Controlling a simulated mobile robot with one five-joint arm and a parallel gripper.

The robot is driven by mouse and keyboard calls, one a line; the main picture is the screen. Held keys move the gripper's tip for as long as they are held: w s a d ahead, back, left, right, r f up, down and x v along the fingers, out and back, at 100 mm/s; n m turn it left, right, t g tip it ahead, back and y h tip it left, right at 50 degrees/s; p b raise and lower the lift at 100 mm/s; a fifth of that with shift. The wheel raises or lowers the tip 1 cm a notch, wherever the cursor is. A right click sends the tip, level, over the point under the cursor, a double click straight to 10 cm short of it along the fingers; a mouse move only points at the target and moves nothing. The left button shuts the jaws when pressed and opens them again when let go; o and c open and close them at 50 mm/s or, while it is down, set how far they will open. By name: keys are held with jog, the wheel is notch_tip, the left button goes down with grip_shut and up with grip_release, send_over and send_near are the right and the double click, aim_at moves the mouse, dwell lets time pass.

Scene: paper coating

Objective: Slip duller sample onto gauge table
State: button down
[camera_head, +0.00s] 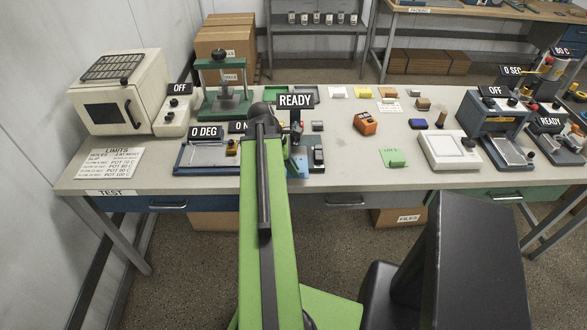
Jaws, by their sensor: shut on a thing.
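My green arm reaches over the bench, and its end covers part of the middle. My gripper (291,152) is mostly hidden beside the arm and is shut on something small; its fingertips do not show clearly. A small pale blue piece (301,167) shows just right of the arm; I cannot tell whether it is the held sample or part of the gauge. An upright dark gauge (297,130) stands under a READY sign (295,101); its table is largely hidden. A dark block-like device (317,155) is beside it. I cannot tell which sample is duller.
A white flat device (449,150) stands farther right. A blue-framed plate device (207,156) is at left. Bare bench (345,172) shows near the front.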

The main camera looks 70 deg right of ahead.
notch_tip(320, 180, down, 2)
jog(key=shift+f+b, duration=0.1)
jog(key=shift+b, duration=0.65)
jog(key=shift+w+d+r, duration=0.15)
jog(key=shift+d+r, duration=0.1)
jog(key=shift+d, duration=0.2)
jog(key=shift+w+d, duration=0.45)
jog(key=shift+d, duration=0.75)
jog(key=shift+w+d, duration=0.45)
jog(key=shift+d, duration=0.7)
jog(key=shift+w+d, duration=0.45)
jog(key=shift+d, duration=0.75)
jog(key=shift+f, duration=0.4)
jog(key=shift+r, duration=0.1)
jog(key=c, duration=1.3)
grip_release()
jog(key=shift+c, duration=0.2)
jog(key=shift+r, duration=0.1)
